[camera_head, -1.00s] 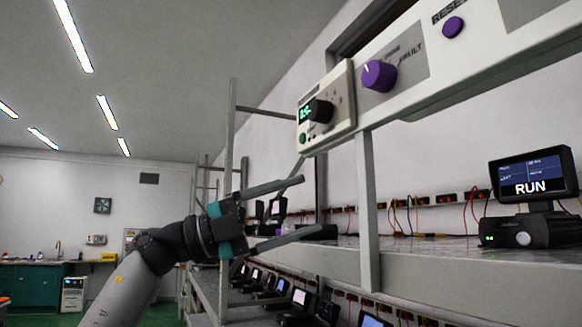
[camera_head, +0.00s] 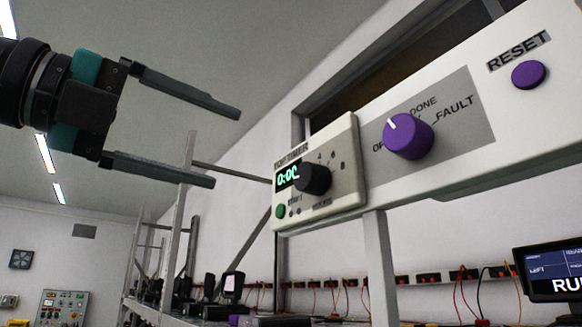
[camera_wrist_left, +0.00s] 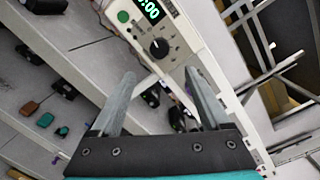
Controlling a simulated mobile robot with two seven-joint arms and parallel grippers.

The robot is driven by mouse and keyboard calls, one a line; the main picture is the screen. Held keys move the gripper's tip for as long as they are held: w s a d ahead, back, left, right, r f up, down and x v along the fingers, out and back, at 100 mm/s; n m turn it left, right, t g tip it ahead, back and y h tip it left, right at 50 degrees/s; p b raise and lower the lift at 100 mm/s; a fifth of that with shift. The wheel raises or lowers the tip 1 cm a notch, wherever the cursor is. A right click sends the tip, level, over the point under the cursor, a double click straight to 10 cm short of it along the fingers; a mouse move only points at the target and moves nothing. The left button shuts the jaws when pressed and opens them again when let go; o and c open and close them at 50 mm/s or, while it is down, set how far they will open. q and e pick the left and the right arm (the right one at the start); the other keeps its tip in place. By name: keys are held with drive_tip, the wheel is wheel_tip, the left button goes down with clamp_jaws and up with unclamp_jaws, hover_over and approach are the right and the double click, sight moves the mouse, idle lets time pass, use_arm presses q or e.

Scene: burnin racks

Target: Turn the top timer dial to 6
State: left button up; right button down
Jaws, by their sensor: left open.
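The top timer (camera_head: 340,180) is a white box at the left end of the white header panel, with a green display reading 0:00. Its black dial (camera_head: 313,178) sits beside the display, with small numbers around its right side. In the left wrist view the dial (camera_wrist_left: 159,48) lies ahead of the fingertips, a little above the middle. My left gripper (camera_head: 227,148) is open and empty, left of the timer and apart from it. It also shows in the left wrist view (camera_wrist_left: 162,78). My right gripper is not in view.
A purple selector knob (camera_head: 408,136) marked DONE and FAULT and a purple RESET button (camera_head: 528,75) are on the panel to the right. A green button (camera_head: 281,211) is under the display. Rack posts (camera_head: 380,265) and shelves with devices stand below.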

sight(303, 176)
use_arm(q)
drive_tip(key=p+x, duration=0.3)
drive_tip(key=x, duration=0.8)
drive_tip(key=shift+w+d, duration=0.5)
drive_tip(key=shift+w, duration=0.05)
clamp_jaws()
